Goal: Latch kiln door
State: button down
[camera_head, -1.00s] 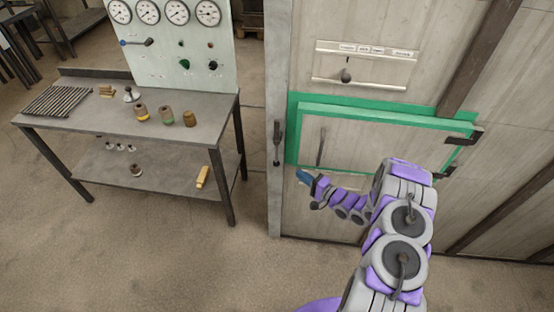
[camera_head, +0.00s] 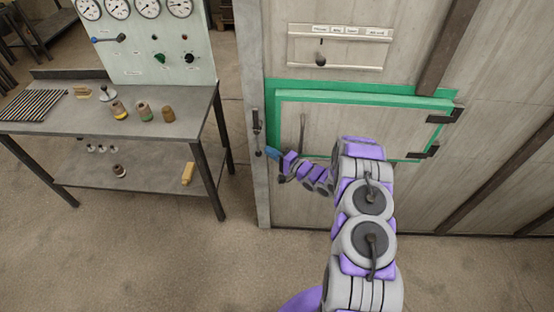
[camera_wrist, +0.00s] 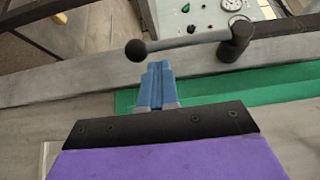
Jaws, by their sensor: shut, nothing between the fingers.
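The kiln door (camera_head: 350,128) is a pale panel with a green border in the grey wall; it sits in or close against its green frame, and a small gap cannot be ruled out. The latch lever (camera_head: 256,130) is a dark handle hanging downward on the post left of the door. In the wrist view the latch lever (camera_wrist: 188,41) ends in a round black knob. My gripper (camera_head: 271,153) is shut and empty, its blue tips just right of the knob. In the wrist view my gripper (camera_wrist: 157,72) lies close to the lever; contact is unclear.
A vertical door handle (camera_head: 302,132) stands just above my wrist. Black hinges (camera_head: 444,116) are at the door's right. A slotted panel with a knobbed lever (camera_head: 338,47) is above the door. A metal workbench (camera_head: 60,120) with a gauge board (camera_head: 150,50) stands left.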

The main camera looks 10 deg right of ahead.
jog(key=shift+w+a, duration=0.35)
jog(key=shift+a, duration=0.55)
jog(key=shift+d, duration=0.15)
